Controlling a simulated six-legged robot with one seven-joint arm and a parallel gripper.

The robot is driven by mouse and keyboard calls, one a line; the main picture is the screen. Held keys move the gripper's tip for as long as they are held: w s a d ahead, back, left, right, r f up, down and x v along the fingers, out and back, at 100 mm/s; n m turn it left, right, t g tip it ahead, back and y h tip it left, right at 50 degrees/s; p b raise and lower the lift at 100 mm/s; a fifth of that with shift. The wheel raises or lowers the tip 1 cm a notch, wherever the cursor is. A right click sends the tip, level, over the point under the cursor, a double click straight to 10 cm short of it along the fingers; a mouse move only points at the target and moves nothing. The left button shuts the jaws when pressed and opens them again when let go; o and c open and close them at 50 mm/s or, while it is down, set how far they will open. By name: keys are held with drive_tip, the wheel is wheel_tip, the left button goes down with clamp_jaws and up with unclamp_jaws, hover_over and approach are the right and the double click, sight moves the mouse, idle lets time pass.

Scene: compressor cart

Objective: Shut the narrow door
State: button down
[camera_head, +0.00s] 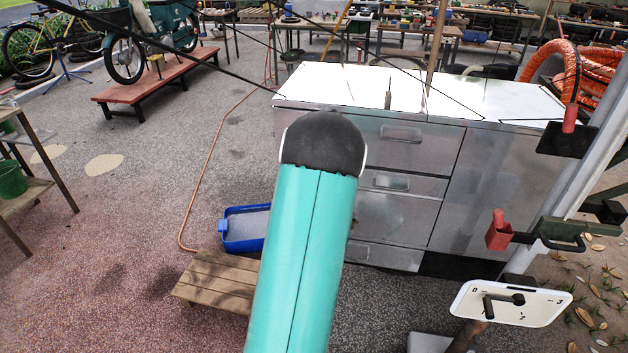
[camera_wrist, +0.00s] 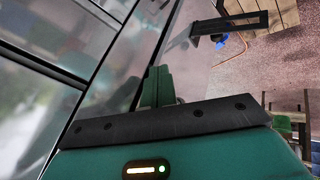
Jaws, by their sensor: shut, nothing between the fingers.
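A steel cabinet (camera_head: 393,207) with drawers and a plain right-hand panel (camera_head: 505,190) stands ahead in the head view. I cannot tell which front is the narrow door; my arm covers part of the left side. In the head view my gripper is hidden behind my arm.
A low wooden platform (camera_head: 215,283) and a blue tub (camera_head: 243,230) stand on the floor before the cabinet. Red-handled fittings (camera_head: 500,232) and a white panel with a black lever (camera_head: 512,303) are at right. Open floor (camera_head: 120,220) lies left.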

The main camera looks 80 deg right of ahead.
drive_tip(key=shift+s+d, duration=0.15)
drive_tip(key=shift+d, duration=0.25)
idle(0.5)
